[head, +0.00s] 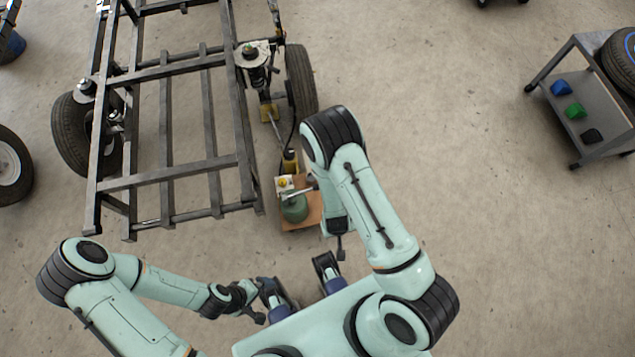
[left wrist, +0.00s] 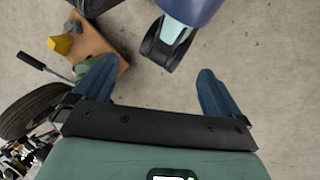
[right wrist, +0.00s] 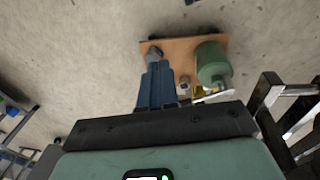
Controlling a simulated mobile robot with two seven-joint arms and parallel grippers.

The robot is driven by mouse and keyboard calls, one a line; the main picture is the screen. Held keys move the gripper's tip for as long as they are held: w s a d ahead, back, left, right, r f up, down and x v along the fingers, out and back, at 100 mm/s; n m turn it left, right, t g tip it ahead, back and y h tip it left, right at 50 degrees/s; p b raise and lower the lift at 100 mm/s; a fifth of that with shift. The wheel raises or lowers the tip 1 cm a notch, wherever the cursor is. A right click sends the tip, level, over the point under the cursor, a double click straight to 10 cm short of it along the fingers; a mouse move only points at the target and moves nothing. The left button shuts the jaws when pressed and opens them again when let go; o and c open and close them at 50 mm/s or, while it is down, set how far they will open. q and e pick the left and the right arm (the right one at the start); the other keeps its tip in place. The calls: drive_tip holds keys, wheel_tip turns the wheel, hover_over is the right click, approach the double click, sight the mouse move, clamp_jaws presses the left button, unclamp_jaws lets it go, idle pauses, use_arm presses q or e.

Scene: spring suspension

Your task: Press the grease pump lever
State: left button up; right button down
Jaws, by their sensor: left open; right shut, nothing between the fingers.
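The grease pump, with a green cylinder (head: 294,208), stands on a wooden board (head: 305,225) in the head view. Its silver lever (head: 299,191) runs across above the cylinder. In the left wrist view the lever shows a dark grip (left wrist: 30,61). My right gripper (right wrist: 156,70) is shut and empty, over the board beside the green cylinder (right wrist: 213,63). In the head view my right arm hides it. Contact with the lever cannot be told. My left gripper (head: 260,302) is open and empty, low and away from the pump; its fingers (left wrist: 154,90) are spread in the left wrist view.
A steel chassis frame (head: 170,180) with wheels and a spring suspension (head: 258,70) stands left of the pump. A grey cart (head: 595,95) with coloured blocks and a tyre (head: 622,55) stands at right. The floor between pump and cart is clear.

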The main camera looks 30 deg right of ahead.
sight(308, 190)
use_arm(q)
wheel_tip(308, 190, down, 6)
drive_tip(key=w+b, duration=0.1)
drive_tip(key=b, duration=0.5)
drive_tip(key=shift+w+a+f+t, duration=0.25)
drive_tip(key=shift+w+a+t, duration=0.05)
drive_tip(key=shift+w+a, duration=0.1)
use_arm(e)
drive_tip(key=w+a+r+t+h, duration=0.1)
drive_tip(key=w+t, duration=0.1)
drive_tip(key=w, duration=0.6)
drive_tip(key=w+a+r+n+t+h, duration=0.1)
drive_tip(key=w+t+h, duration=0.1)
drive_tip(key=w, duration=0.6)
drive_tip(key=shift+a+r+t+h, duration=0.15)
drive_tip(key=shift+r+t+h, duration=0.15)
drive_tip(key=shift+t, duration=0.3)
